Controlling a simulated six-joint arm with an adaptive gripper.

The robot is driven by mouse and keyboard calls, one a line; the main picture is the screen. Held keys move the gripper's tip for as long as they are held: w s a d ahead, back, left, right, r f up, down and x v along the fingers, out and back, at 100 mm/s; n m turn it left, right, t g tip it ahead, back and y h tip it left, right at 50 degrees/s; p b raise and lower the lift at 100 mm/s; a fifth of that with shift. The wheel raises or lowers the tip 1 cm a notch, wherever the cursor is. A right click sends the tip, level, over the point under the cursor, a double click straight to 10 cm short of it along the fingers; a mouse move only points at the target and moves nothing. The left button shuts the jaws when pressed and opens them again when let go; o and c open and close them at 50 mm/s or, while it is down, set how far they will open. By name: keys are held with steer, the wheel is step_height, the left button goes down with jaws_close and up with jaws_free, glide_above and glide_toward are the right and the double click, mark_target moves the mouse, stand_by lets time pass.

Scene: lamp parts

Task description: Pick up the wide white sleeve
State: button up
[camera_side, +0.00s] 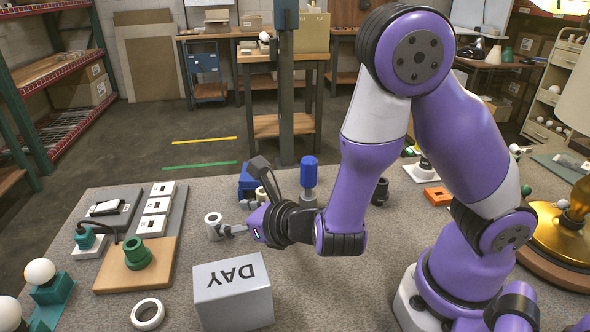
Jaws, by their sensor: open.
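A white sleeve (213,226), a short upright tube with an open top, stands on the grey table left of my gripper. My gripper (235,218) is open and points left, low over the table, with its fingertips close to this sleeve's right side. One fingertip seems to be at the sleeve's edge; I cannot tell whether it touches. No object shows between the fingers. A wider, flatter white ring (136,318) lies near the front left edge. A smaller cream ring (260,194) is partly hidden behind my gripper.
A grey box marked DAY (233,294) stands in front of my gripper. A wooden board with a green socket (138,253) and a panel with white switches (156,207) lie left. A blue-topped part (309,172) stands behind my wrist. Bare table lies between the sleeve and the board.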

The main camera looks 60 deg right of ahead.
step_height(320, 180, down, 3)
steer(key=shift+f, duration=0.2)
steer(key=x, duration=0.7)
steer(key=shift+w+f, duration=0.15)
steer(key=shift+w, duration=0.05)
steer(key=c, duration=1.2)
